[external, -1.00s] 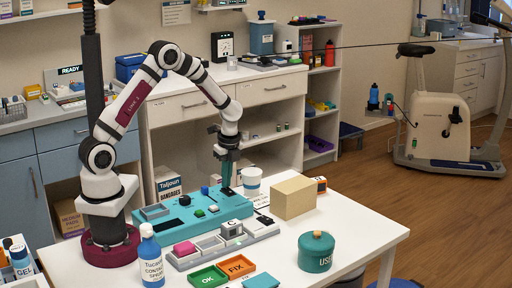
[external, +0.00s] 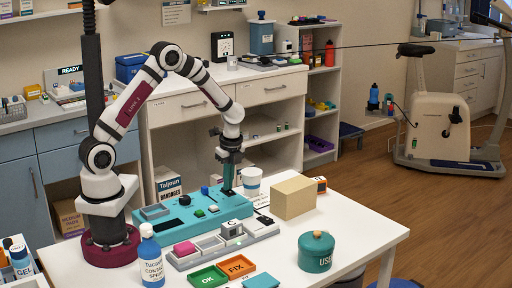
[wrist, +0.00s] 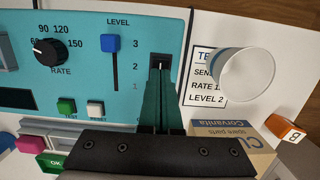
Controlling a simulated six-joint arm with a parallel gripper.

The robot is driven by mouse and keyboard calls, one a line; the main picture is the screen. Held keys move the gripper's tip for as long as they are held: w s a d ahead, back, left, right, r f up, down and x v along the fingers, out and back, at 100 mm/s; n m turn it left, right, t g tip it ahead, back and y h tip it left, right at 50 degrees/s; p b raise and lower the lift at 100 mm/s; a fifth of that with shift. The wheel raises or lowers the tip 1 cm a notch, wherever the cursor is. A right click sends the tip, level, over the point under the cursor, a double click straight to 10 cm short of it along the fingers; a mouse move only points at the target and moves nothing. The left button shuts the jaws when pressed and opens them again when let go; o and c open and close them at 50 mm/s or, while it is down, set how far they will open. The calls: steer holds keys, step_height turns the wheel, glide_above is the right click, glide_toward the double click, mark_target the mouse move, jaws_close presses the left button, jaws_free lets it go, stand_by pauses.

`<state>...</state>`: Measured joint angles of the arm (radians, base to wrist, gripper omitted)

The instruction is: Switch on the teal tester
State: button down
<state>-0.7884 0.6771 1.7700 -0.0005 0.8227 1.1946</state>
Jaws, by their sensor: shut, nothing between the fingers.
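The teal tester (external: 172,226) lies on the white table in front of my arm. In the wrist view its panel (wrist: 78,80) shows a black RATE knob (wrist: 48,52), a blue LEVEL slider (wrist: 110,43) near 3, a green TEST button (wrist: 66,106) and a white RESET button (wrist: 95,108). A black switch (wrist: 161,62) sits at the panel's right end. My gripper (external: 228,191) is shut and empty, pointing down over that end. In the wrist view its fingertips (wrist: 160,76) are at the switch and cover its lower part. I cannot tell whether they touch it.
A white cup (external: 252,183) and a cardboard box (external: 293,198) stand close to the right of the tester. A printed card (wrist: 207,90) lies beside the panel. A grey tray of blocks, green and orange trays (external: 237,266) and a teal pot (external: 315,252) are in front.

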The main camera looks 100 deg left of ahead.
steer(key=shift+w+d, duration=0.1)
steer(key=shift+w, duration=0.05)
steer(key=shift+r, duration=0.1)
step_height(320, 180, up, 14)
steer(key=w+d, duration=0.1)
steer(key=shift+w+d, duration=0.2)
glide_toward(230, 192)
steer(key=f, duration=0.2)
steer(key=s+a+f, duration=0.1)
steer(key=f, duration=0.1)
steer(key=s+a+f, duration=0.1)
steer(key=f, duration=0.1)
steer(key=shift+s+a+f, duration=0.2)
steer(key=shift+s+a, duration=0.05)
stand_by(0.5)
